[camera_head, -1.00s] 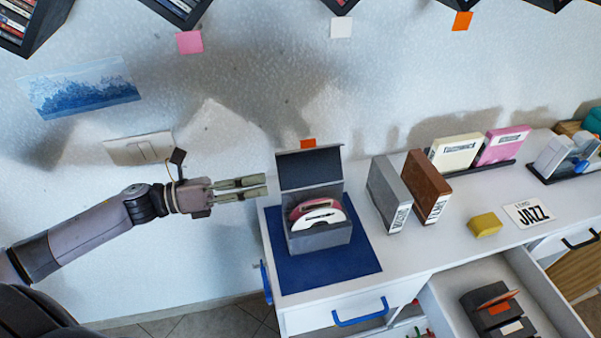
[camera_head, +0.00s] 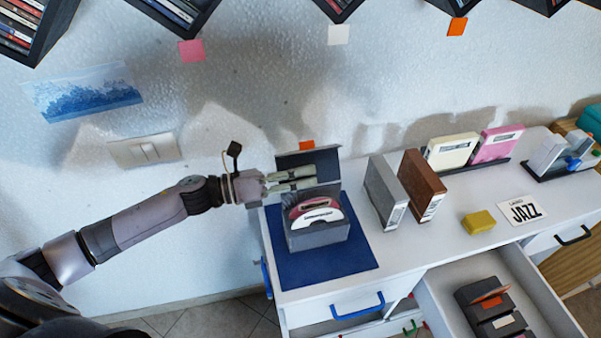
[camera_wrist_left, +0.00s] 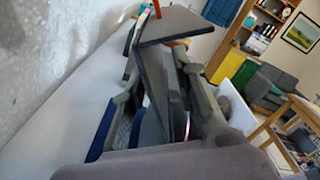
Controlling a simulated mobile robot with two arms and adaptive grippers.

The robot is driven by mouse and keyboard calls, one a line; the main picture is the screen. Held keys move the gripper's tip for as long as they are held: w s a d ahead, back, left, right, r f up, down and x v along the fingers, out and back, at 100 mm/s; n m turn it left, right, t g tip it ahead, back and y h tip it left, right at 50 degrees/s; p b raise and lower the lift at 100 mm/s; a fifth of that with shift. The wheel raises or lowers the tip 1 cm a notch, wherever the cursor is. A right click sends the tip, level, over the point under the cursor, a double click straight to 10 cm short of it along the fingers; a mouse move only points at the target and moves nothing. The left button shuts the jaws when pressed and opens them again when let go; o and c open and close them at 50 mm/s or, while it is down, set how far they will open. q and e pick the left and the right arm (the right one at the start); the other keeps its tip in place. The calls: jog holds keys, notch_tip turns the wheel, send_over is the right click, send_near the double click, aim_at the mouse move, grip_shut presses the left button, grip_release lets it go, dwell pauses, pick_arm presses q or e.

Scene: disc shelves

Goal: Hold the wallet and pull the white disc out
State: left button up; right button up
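The wallet (camera_head: 318,236) is a dark grey case standing upright on a blue mat (camera_head: 290,270), with its lid (camera_head: 322,160) raised at the back. A white disc (camera_head: 322,216) sits upright in it, partly out of the top, in front of a red-pink disc (camera_head: 308,203). My left gripper (camera_head: 292,179) is above the wallet's left part, by the lid. In the left wrist view its two fingers (camera_wrist_left: 158,85) are apart, with the grey lid (camera_wrist_left: 160,27) and panel between them. I cannot tell whether they touch it. My right gripper is not in view.
A grey case (camera_head: 385,190) and a brown case (camera_head: 423,183) stand to the right of the wallet on the white cabinet. A yellow block (camera_head: 478,222) and a JAZZ card (camera_head: 522,209) lie further right. An open drawer (camera_head: 437,308) juts out at the front right.

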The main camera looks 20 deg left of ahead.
pick_arm(q)
jog(key=shift+c, duration=0.2)
grip_shut()
dwell(1.2)
